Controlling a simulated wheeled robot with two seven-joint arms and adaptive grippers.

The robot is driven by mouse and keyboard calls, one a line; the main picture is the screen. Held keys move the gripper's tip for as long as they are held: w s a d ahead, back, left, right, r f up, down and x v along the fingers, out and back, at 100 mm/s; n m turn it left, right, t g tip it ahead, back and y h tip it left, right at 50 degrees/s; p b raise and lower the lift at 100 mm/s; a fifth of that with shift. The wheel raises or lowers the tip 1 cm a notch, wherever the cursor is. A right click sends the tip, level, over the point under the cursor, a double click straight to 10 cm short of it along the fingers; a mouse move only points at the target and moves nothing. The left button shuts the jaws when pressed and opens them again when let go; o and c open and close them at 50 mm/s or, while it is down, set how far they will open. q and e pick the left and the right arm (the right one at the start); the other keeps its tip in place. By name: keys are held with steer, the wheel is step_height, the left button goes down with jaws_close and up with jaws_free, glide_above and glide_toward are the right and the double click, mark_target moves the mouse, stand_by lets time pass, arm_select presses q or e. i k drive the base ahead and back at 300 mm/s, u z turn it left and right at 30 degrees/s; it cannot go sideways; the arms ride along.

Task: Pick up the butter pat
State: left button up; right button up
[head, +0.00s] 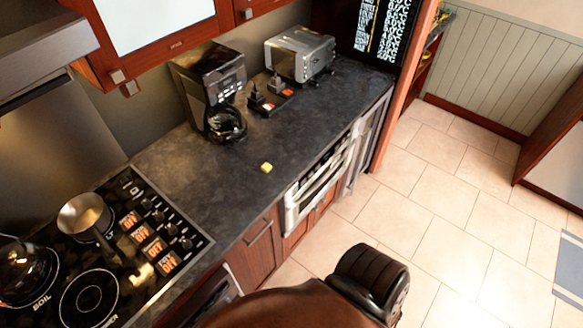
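The butter pat (266,168) is a small pale yellow block. It lies on the dark stone counter (215,185), near the counter's front edge and to the right of the stove. Nothing covers it and nothing touches it except the counter. Neither of my grippers shows in the head view, so I cannot see how either stands relative to the butter pat.
A black stove (110,250) with a metal pot (84,214) is on the left. A coffee maker (212,90), dark small items (270,98) and a toaster (300,55) stand behind the butter pat. Counter around it is clear. Tiled floor (440,210) is open at right.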

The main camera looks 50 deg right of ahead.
mark_target(266, 166)
steer(key=z, duration=1.8)
steer(key=k, duration=0.35)
steer(key=u, duration=0.25)
steer(key=i, duration=0.25)
